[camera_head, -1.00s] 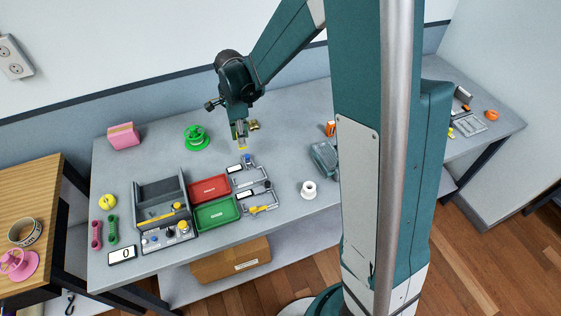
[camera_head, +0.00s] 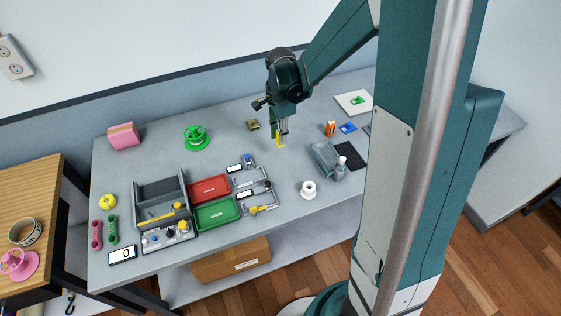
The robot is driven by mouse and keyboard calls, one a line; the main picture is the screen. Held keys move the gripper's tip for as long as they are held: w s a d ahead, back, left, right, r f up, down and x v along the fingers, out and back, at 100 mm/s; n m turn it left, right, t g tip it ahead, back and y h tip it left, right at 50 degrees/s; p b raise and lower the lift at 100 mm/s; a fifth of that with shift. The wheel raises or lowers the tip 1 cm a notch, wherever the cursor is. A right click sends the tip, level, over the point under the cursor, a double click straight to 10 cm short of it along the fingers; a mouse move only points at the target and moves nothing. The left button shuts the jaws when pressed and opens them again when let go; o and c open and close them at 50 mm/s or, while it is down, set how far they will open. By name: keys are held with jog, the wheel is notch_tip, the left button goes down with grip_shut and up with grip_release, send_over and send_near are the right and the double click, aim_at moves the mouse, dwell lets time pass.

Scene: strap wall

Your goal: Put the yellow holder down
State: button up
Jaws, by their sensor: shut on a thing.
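The yellow holder (camera_head: 281,146) is a small, thin yellow piece at the tips of my gripper (camera_head: 280,135). My gripper points down and is shut on it, over the back middle part of the grey table (camera_head: 285,180). The fingers hide part of the holder. I cannot tell whether its lower end touches the table or hangs just above it.
A small brass-coloured piece (camera_head: 253,125) lies left of my gripper. Red (camera_head: 209,188) and green (camera_head: 215,213) trays are at front left, a green spool (camera_head: 196,138) behind them. A grey-green box (camera_head: 324,157) and orange item (camera_head: 330,128) stand right. Table around the holder is bare.

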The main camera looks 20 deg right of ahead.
jog(key=shift+f, duration=0.1)
jog(key=shift+f, duration=2.85)
jog(key=shift+f, duration=0.1)
jog(key=shift+f+b, duration=0.3)
jog(key=shift+f, duration=1.65)
jog(key=shift+f, duration=0.2)
jog(key=o, duration=0.9)
jog(key=shift+o, duration=0.2)
jog(key=shift+r, duration=0.25)
jog(key=shift+r+p, duration=0.35)
jog(key=shift+r, duration=5.6)
